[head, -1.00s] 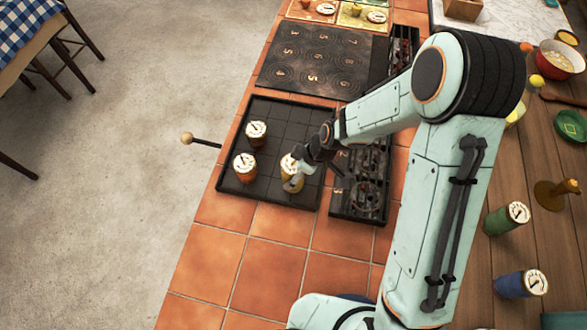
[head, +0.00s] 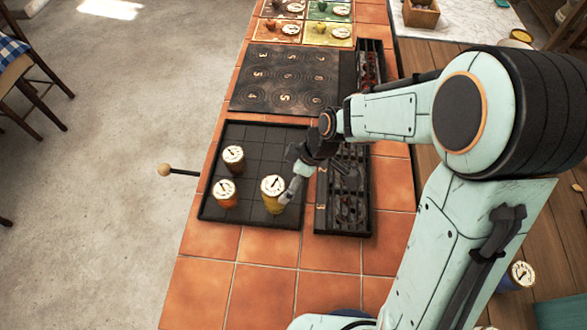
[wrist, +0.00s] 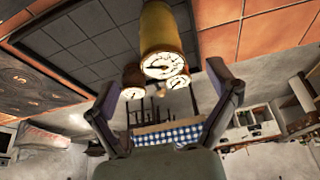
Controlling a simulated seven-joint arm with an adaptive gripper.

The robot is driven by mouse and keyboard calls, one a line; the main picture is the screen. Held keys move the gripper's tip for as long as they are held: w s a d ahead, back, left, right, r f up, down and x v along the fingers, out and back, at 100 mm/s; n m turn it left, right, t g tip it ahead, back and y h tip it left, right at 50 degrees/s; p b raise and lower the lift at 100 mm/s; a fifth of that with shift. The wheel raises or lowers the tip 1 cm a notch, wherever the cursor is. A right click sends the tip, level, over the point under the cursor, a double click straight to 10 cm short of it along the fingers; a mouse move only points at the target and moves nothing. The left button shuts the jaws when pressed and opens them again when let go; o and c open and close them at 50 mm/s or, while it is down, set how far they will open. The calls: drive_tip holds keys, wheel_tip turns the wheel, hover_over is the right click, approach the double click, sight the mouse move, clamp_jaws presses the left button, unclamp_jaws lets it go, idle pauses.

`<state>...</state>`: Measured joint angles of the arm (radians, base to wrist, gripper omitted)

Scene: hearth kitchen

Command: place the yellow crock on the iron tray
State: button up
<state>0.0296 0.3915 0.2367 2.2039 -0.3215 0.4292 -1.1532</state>
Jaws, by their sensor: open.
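The yellow crock (head: 272,197) stands upright on the iron tray (head: 250,137), near its front right corner, with a white dial-like lid on top. An orange-brown crock (head: 225,195) and a dark brown crock (head: 233,160) stand on the tray to its left. My gripper (head: 292,186) is just right of the yellow crock. In the wrist view my gripper (wrist: 165,108) is open, its two fingers spread apart, with the yellow crock (wrist: 160,35) beyond and between them. I cannot tell whether a finger touches it.
A long black rack (head: 345,220) lies right of the tray. A dark numbered board (head: 285,80) lies behind it, with coloured cards (head: 290,30) farther back. A knobbed handle (head: 166,170) sticks out left. Terracotta tiles (head: 215,285) in front are clear.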

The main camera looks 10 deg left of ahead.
drive_tip(key=shift+v, duration=1.75)
drive_tip(key=s+d+r+m+h, duration=0.2)
drive_tip(key=s+d+r+m, duration=0.2)
drive_tip(key=s+m, duration=0.4)
drive_tip(key=s+d+r+m+h, duration=0.1)
drive_tip(key=s+d+r+m, duration=0.3)
drive_tip(key=s+d+m, duration=0.3)
drive_tip(key=shift+s+d+m+g+h, duration=0.3)
drive_tip(key=shift+s+m+h, duration=0.1)
drive_tip(key=shift+s, duration=0.75)
drive_tip(key=shift+r, duration=0.1)
drive_tip(key=shift+o, duration=1.2)
